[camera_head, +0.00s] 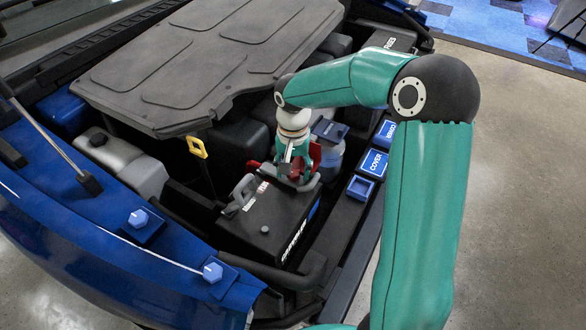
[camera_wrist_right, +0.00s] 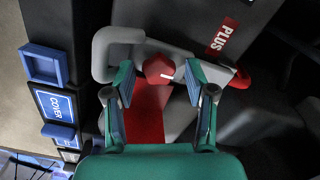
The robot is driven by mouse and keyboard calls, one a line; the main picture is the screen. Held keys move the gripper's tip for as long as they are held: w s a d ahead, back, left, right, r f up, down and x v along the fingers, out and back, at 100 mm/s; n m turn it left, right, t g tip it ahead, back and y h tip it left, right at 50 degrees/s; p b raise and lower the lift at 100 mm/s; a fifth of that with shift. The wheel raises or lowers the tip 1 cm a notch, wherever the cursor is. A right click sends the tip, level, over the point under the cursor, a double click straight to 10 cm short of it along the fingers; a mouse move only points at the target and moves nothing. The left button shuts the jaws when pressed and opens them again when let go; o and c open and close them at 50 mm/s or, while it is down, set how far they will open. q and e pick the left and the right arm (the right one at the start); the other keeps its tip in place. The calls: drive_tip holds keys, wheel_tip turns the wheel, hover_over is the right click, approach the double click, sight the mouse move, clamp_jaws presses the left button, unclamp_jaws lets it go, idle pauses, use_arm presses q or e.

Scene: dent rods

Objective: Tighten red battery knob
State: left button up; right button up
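A red part shows beside the gripper. My left gripper is not in view.
The "PLUS" label (camera_wrist_right: 223,37) is beside the clamp. Blue "COVER" lids (camera_head: 375,163) and an open blue box (camera_head: 361,187) line the right edge of the bay. A large dark engine cover (camera_head: 205,60) lies behind. A grey second clamp (camera_head: 242,192) sits on the battery's left.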

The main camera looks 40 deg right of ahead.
sight(293, 172)
idle(0.3)
wheel_tip(293, 172, up, 12)
idle(0.5)
drive_tip(key=shift+f, duration=0.1)
idle(0.3)
